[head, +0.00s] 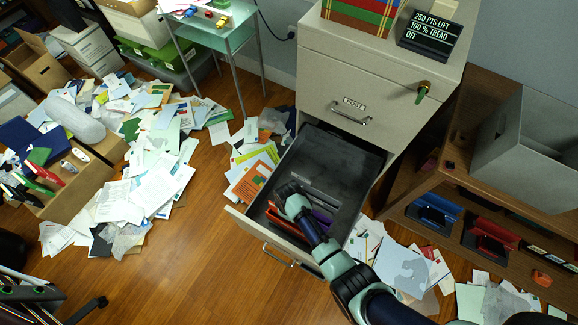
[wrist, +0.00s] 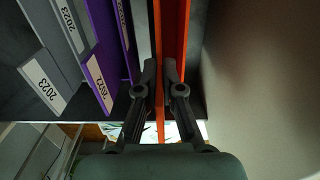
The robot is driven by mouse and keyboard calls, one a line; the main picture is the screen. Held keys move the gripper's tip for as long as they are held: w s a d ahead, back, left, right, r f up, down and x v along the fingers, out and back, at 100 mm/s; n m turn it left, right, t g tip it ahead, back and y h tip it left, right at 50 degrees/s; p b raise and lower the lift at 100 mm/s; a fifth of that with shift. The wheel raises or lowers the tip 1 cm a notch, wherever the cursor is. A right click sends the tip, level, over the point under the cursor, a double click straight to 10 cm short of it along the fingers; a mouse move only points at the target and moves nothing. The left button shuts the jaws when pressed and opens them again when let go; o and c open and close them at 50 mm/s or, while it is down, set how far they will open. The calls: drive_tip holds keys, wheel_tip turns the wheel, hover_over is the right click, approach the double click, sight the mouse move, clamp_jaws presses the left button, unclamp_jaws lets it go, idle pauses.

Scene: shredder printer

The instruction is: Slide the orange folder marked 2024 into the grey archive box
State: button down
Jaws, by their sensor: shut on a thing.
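My gripper (head: 292,200) reaches down into the open drawer (head: 345,150) of the beige filing cabinet. In the wrist view its two fingers (wrist: 161,80) are closed on the thin edge of an orange folder (wrist: 158,30), which stands upright in the drawer. A second orange strip (wrist: 184,35) shows just right of it; I cannot tell whether it is the same folder. No 2024 label is visible. In the head view orange-red folders (head: 284,223) show beside my gripper, partly hidden by my arm. The grey archive box (head: 512,160) stands open-topped on the wooden shelf unit at the right.
In the wrist view, purple (wrist: 100,75) and grey (wrist: 42,84) labelled folders stand to the left. The drawer wall (wrist: 260,80) is close on the right. The cabinet body (head: 375,60) rises behind the drawer. Loose papers (head: 150,170) cover much of the floor.

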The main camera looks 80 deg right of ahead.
wheel_tip(320, 180, up, 9)
drive_tip(key=p, duration=0.8)
drive_tip(key=shift+r+p, duration=0.2)
drive_tip(key=shift+p, duration=0.15)
drive_tip(key=shift+f, duration=0.2)
